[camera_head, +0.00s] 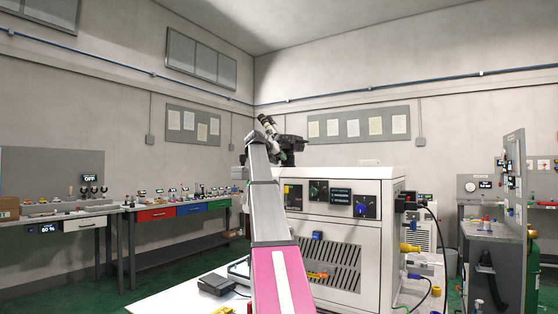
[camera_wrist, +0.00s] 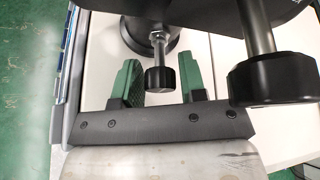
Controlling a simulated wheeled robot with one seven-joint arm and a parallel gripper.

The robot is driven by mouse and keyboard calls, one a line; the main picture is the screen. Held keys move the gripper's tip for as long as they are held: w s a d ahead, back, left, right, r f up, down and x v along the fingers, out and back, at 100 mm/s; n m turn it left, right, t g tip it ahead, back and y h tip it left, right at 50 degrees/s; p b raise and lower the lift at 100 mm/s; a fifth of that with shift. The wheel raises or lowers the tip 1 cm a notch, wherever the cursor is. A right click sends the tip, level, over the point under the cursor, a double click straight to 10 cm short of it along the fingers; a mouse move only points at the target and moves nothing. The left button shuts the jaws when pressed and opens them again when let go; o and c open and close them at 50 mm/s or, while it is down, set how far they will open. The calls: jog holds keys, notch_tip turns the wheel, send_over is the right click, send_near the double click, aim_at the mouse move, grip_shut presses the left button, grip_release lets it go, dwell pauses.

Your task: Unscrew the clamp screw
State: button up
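In the wrist view, my gripper (camera_wrist: 159,72) has its two green fingers spread apart, one on each side of a black knob on a metal stem (camera_wrist: 160,79), which looks like the clamp screw. Gaps show between the knob and both fingers, so it is not gripped. The stem runs up to a round black part (camera_wrist: 143,38). A larger black knob on a thick stem (camera_wrist: 271,80) is to the right, outside the fingers. In the head view, a dark device (camera_head: 291,143) stands on the white machine by the arm's end; the screw cannot be made out there.
The white machine (camera_head: 395,200) with control panel and vents stands in front. A table (camera_head: 165,302) with small items is before it. Workbenches with red (camera_head: 157,214), blue and green drawers line the left. A grey panel station (camera_head: 511,175) stands right. Green floor shows at left.

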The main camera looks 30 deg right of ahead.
jog(key=v, duration=1.1)
dwell(0.3)
